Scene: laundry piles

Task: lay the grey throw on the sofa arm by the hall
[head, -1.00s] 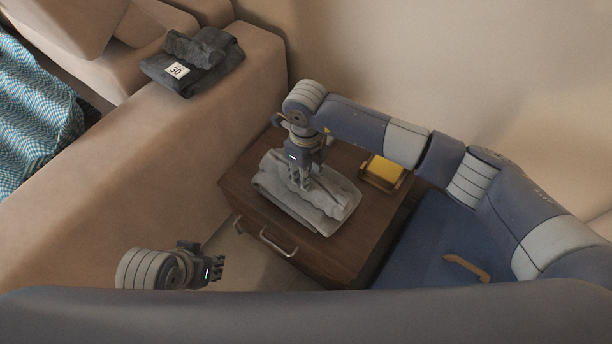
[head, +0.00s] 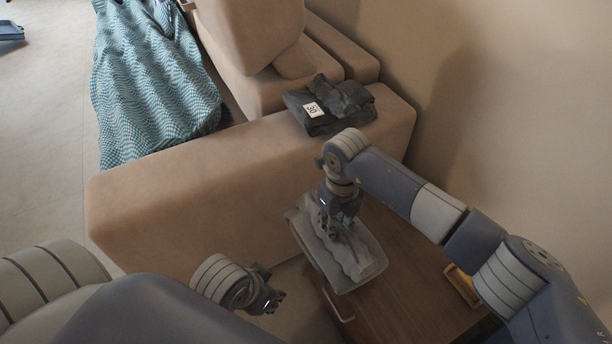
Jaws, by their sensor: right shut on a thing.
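The grey throw (head: 356,272) is a folded, light grey cloth at the wooden cabinet. My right gripper (head: 340,232) points down and is shut on the upper folds of the throw. The throw overhangs the cabinet's left edge in the picture and looks lifted off the top, though its underside is hidden. The beige sofa arm (head: 200,205) runs beside the cabinet. A dark grey folded cloth (head: 335,105) with a white "30" tag lies on its far end. My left gripper (head: 272,298) is low in front of the sofa arm, apart from the throw; its fingers are too small to judge.
The cabinet (head: 405,275) has a yellow thing in a small wooden holder (head: 462,284) at its right. A teal patterned blanket (head: 155,85) drapes over the sofa seat. The near stretch of the sofa arm is bare. A wall (head: 500,120) stands close on the right.

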